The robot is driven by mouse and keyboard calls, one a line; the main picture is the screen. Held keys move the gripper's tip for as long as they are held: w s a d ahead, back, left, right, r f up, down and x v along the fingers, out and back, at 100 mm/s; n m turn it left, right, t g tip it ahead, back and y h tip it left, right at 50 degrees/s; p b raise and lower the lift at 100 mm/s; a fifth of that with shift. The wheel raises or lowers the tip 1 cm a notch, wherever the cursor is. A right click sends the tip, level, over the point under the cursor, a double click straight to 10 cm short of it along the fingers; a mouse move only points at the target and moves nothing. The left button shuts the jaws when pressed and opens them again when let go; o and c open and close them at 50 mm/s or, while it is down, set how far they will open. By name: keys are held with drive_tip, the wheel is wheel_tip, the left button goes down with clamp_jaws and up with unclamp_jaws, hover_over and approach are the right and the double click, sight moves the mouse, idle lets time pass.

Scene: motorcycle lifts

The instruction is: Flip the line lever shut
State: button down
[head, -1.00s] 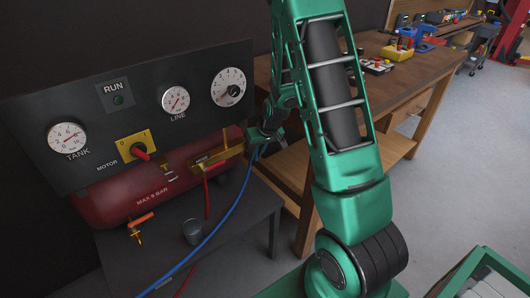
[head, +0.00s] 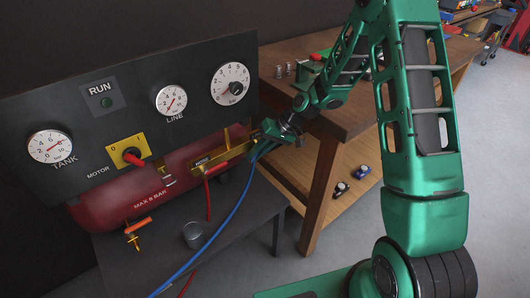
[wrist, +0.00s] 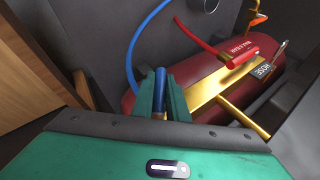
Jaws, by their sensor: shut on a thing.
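My gripper (head: 268,136) is at the right end of the brass manifold (head: 215,160), below the LINE gauge (head: 171,100). In the wrist view its green fingers (wrist: 163,98) are closed around a short blue piece (wrist: 160,88), with brass showing at its lower end. The blue piece looks like a sleeved handle, but I cannot tell for certain that it is the line lever. A bare brass bar (head: 227,138) stands up from the manifold; in the wrist view this bar (wrist: 245,119) is apart from my fingers. The manifold carries a HOSE tag (wrist: 263,69).
A blue hose (head: 235,208) hangs close by my fingers, and a red hose (head: 208,198) drops from the manifold. The red tank (head: 95,207) lies behind. A grey cup (head: 193,236) stands on the dark stand. A wooden bench (head: 330,120) is at the right.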

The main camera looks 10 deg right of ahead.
drive_tip(key=shift+s, duration=0.25)
drive_tip(key=c, duration=1.7)
unclamp_jaws()
drive_tip(key=shift+c, duration=0.2)
